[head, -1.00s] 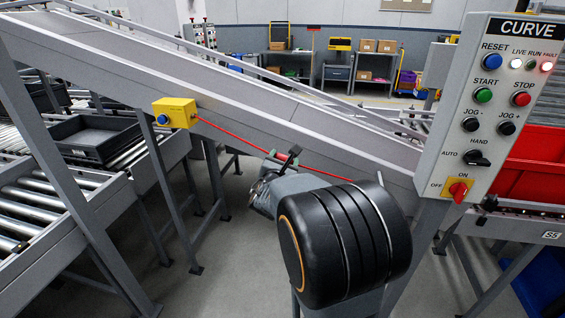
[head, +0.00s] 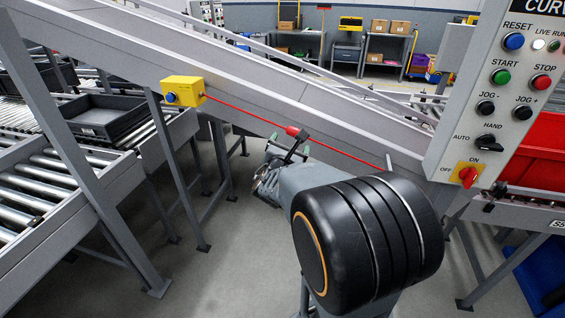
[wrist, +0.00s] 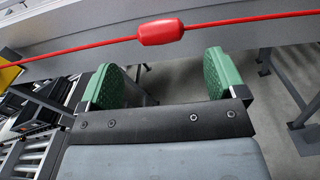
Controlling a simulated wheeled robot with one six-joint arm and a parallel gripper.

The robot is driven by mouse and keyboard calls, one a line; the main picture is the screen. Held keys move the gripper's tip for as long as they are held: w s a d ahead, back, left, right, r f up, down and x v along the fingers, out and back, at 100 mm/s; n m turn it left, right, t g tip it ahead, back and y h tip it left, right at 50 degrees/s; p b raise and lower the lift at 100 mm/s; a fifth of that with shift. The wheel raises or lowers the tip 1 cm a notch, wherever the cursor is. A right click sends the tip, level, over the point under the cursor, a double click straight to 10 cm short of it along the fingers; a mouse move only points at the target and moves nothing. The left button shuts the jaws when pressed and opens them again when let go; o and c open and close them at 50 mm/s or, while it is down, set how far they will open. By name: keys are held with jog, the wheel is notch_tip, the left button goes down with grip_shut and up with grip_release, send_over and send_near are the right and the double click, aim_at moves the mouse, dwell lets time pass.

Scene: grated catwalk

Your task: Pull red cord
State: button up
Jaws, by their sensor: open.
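The red cord (head: 243,112) runs from a yellow switch box (head: 184,91), with a blue button, along the side of the sloping conveyor. A thicker red grip (head: 292,131) sits on the cord, and this grip (wrist: 161,31) also shows in the wrist view. My gripper (wrist: 162,76) is open and empty, with green pads. In the wrist view the grip lies beyond the fingertips, roughly in line with the gap between them, with no visible contact. In the head view my arm partly hides the gripper.
A control panel (head: 497,110) with buttons and a red-yellow switch stands at right. The sloping conveyor (head: 240,75) passes behind the cord. Roller conveyors with a dark tray (head: 105,118) are at left. Support legs (head: 181,181) stand left of my arm. Grey floor is clear below.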

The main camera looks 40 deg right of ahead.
jog(key=b+v, duration=0.3)
jog(key=v, duration=0.8)
jog(key=shift+b, duration=0.4)
